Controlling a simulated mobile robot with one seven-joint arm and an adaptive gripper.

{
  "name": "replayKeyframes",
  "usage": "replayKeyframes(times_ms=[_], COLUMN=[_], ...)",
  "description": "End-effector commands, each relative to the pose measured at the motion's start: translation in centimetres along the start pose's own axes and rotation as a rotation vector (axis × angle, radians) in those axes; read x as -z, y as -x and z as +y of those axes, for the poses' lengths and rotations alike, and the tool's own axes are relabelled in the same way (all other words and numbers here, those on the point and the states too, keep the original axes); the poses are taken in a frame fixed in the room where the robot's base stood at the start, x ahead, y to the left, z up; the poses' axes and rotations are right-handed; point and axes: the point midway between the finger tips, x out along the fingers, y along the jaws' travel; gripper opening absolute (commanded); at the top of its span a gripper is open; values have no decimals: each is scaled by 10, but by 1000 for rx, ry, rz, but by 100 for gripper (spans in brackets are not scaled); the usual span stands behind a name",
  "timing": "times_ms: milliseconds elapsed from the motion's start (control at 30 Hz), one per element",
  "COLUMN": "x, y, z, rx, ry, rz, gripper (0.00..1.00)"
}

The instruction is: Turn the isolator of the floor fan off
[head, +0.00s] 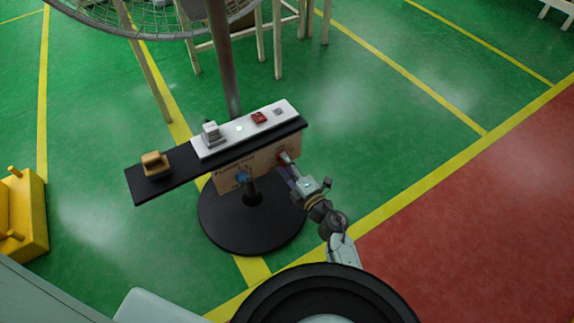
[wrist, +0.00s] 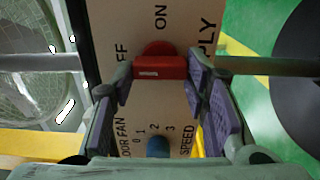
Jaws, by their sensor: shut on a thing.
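The isolator is a red handle (wrist: 160,67) on the tan panel (wrist: 150,105), seen in the wrist view. The panel's OFF mark is left of the handle and ON is above it. The handle lies left to right across the picture, with a small white mark on its left part, toward OFF. My gripper (wrist: 158,82) is shut on the handle, one finger at each end. In the head view my gripper (head: 289,163) reaches the panel's right part, and the red handle is mostly hidden.
A blue speed knob (wrist: 157,147) is on the same panel. Above the panel, a dark shelf (head: 180,182) carries a white strip (head: 240,128) and a tan block (head: 155,163). The caged fan (head: 155,15) is behind, on a pole over a round black base (head: 250,228).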

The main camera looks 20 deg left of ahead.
Motion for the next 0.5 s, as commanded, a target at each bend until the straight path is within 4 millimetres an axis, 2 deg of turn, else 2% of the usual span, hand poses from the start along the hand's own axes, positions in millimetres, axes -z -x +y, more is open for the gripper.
replayKeyframes(times_ms=[167,200,500], x=[2,2,1], y=[0,0,0], z=[0,0,0], rx=[0,0,0], ry=[3,3,1], rz=[5,5,2], gripper=[14,43,62])
